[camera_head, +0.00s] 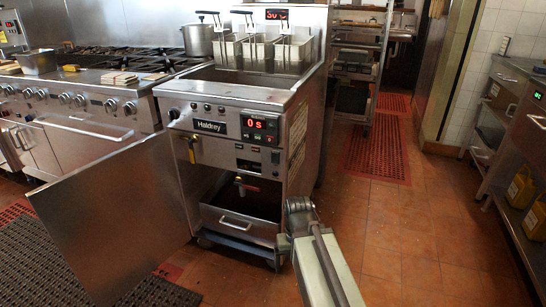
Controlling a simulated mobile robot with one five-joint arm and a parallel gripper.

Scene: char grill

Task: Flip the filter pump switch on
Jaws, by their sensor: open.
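The fryer (220,125) stands in the middle, with wire baskets above its vat. Its front panel carries a red display reading 0 s (260,124), a row of small knobs and a nameplate. Below are a small dark fitting on the panel (249,165), a yellow-handled lever (195,150) and a red-handled valve (246,187). I cannot tell which small control is the filter pump switch or its position. My arm rises from the bottom, in front of the fryer's lower right corner. I cannot make out gripper jaws at its visible end.
The steel door (115,215) stands open at the fryer's left. A drawer (236,222) sits low in the cabinet. A stove (90,85) with a pot (200,40) is at left. Tiled floor (400,225) is clear at right, before a counter (515,130).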

